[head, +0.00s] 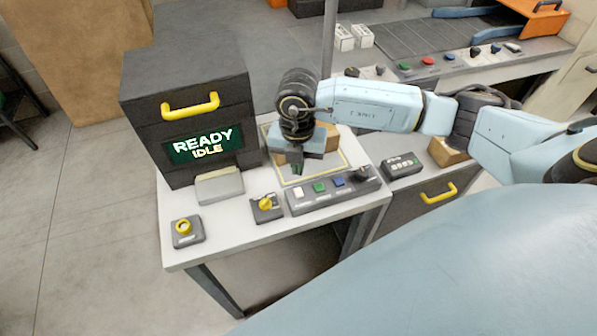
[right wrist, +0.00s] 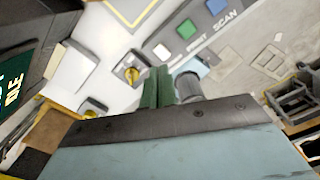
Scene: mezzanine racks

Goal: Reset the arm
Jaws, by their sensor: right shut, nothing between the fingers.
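My right arm (head: 370,103), light blue with dark joints, reaches in from the right over a light grey worktable. My right gripper (head: 295,171) points down above the yellow-outlined pad (head: 344,153), just behind the button panel. Its green fingers are together with nothing between them; they also show shut in the right wrist view (right wrist: 158,74). A brown box-like thing (head: 328,142) shows partly behind the gripper, mostly hidden. My left gripper is not in view.
A dark cabinet (head: 137,112) with a yellow handle and a "READY IDLE" screen (head: 204,144) stands at the table's left. The button panel (head: 334,195), a yellow-knobbed switch (head: 266,207) and a yellow-button box (head: 187,232) line the front. A conveyor (head: 420,36) is behind.

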